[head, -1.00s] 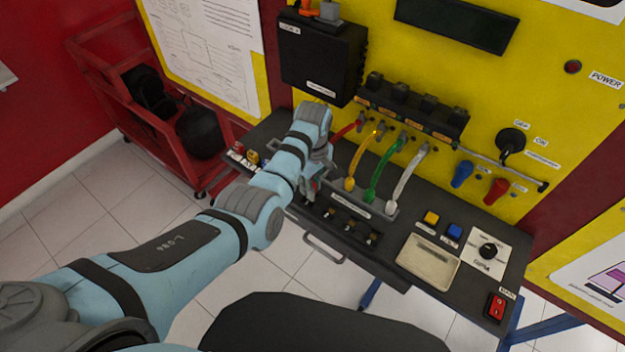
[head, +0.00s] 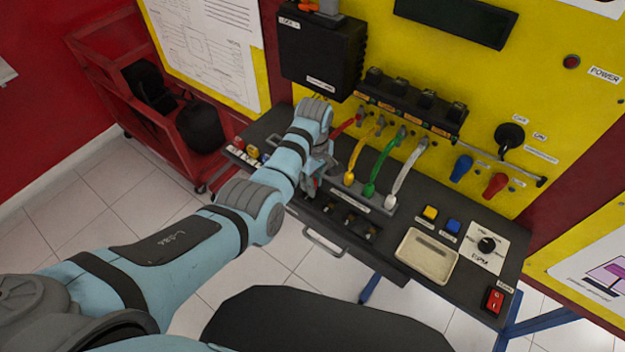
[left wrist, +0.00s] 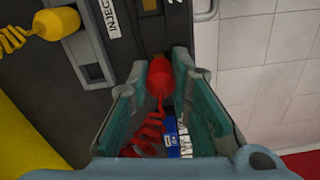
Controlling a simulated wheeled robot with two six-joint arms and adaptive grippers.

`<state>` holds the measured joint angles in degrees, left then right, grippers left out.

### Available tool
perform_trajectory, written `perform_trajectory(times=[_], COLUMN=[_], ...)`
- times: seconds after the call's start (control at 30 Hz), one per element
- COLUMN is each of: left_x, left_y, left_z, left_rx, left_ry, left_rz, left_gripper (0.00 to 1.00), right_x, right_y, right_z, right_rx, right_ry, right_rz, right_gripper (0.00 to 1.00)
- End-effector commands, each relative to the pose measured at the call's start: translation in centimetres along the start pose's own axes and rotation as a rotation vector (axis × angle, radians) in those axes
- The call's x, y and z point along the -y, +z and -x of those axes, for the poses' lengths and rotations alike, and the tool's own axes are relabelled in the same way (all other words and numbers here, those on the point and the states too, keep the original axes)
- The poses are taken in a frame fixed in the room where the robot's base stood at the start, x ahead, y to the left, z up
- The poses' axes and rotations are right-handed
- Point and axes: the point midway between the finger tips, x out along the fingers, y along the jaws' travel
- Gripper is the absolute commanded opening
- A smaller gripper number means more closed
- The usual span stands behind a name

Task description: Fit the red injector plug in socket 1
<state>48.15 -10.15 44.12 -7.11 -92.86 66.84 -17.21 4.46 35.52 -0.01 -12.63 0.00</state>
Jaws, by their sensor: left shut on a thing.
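The red injector plug (left wrist: 160,80) is upright in the left wrist view, between the fingers of my left gripper (left wrist: 158,85), which is shut on it. Its coiled red cord (left wrist: 150,132) trails back between the fingers. In the head view, my left gripper (head: 314,184) is over the front part of the bench, at the left end of the socket row (head: 350,220). I cannot tell whether the plug touches a socket. My right gripper is out of view.
The yellow plug (head: 349,179), green plug (head: 369,189) and white plug (head: 391,203) stand in a holder close to the right of my gripper. A shallow tray (head: 428,236) lies farther right. A black box (head: 320,55) hangs on the yellow panel behind.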

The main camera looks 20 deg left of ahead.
Motion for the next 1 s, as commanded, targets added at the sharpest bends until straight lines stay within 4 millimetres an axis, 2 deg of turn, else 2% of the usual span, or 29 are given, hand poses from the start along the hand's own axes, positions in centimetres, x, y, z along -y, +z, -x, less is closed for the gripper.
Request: perform_trajectory(times=[1.0], left_x=[0.0], left_y=[0.0], left_z=[-1.6], left_rx=[0.0], left_ry=[0.0], left_rz=[0.0], left_gripper=[0.0], right_x=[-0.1], right_y=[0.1], right_z=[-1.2], right_rx=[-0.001], right_ry=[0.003], right_rz=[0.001], right_gripper=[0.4])
